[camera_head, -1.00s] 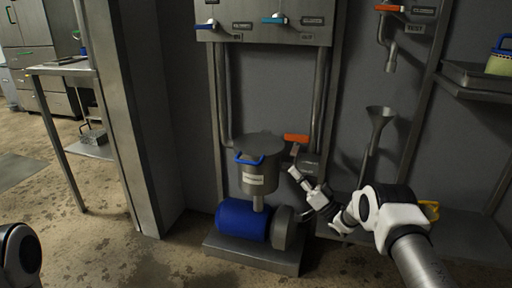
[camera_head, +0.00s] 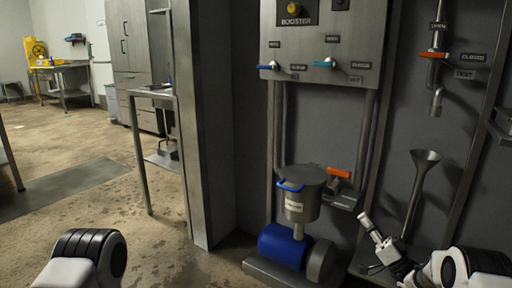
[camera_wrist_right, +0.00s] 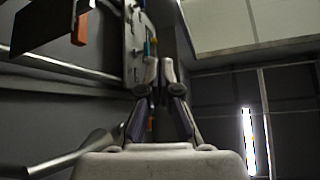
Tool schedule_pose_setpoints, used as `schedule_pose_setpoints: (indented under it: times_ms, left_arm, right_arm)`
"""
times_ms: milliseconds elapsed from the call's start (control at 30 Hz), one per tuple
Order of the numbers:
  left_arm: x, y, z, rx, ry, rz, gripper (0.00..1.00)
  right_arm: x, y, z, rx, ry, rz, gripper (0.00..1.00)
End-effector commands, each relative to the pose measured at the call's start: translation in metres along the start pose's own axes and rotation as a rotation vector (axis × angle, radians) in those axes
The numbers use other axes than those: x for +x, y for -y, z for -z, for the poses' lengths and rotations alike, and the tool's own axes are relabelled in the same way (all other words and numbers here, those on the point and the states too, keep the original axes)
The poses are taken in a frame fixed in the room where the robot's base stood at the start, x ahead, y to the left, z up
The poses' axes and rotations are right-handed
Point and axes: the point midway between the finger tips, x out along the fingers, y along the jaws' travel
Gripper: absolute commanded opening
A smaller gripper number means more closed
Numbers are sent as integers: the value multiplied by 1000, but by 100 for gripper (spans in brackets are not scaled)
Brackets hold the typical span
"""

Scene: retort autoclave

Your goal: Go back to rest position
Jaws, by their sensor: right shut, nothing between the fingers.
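My right gripper (camera_head: 366,221) is at the lower right of the head view, raised and pointing up and to the left. It is shut and empty. In the right wrist view its fingers (camera_wrist_right: 160,76) meet in the middle of the picture with nothing between them. In the head view it appears in front of the wall, right of the pump unit. Part of my left arm shows at the bottom left of the head view, but its gripper is out of the picture.
A pump with a blue motor (camera_head: 281,246) and a steel pot (camera_head: 303,196) stands ahead. A control panel (camera_head: 320,62) hangs above it, with a steel funnel (camera_head: 417,178) to the right. A pillar (camera_head: 209,130) stands left of the pump. Open floor (camera_head: 75,230) lies left.

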Motion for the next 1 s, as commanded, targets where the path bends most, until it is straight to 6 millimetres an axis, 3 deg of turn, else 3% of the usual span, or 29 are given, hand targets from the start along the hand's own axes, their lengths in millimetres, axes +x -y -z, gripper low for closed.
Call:
schedule_pose_setpoints:
  times_ms: [267,367,467,567,733,800,900,1000]
  left_arm:
    - [-10,0,-1,0,2,0,37]
    - [-14,0,-1,0,2,0,37]
    - [-17,0,-1,0,2,0,37]
    - [-20,0,-1,0,3,0,37]
    - [-25,0,-1,0,3,0,37]
    - [-26,0,-1,0,3,0,37]
    - [-26,0,-1,0,3,0,37]
    - [-26,0,-1,0,3,0,37]
  right_arm:
    - [-7,20,-64,160,61,-201,0]
    - [-24,25,-97,197,124,-342,0]
    - [-53,35,-134,219,223,-513,0]
    - [-97,54,-173,226,375,-707,0]
    - [-215,123,-224,213,789,-1054,0]
    - [-262,158,-230,206,969,-1158,0]
    - [-316,204,-227,203,1196,-1256,0]
    - [-358,246,-218,211,1393,-1317,0]
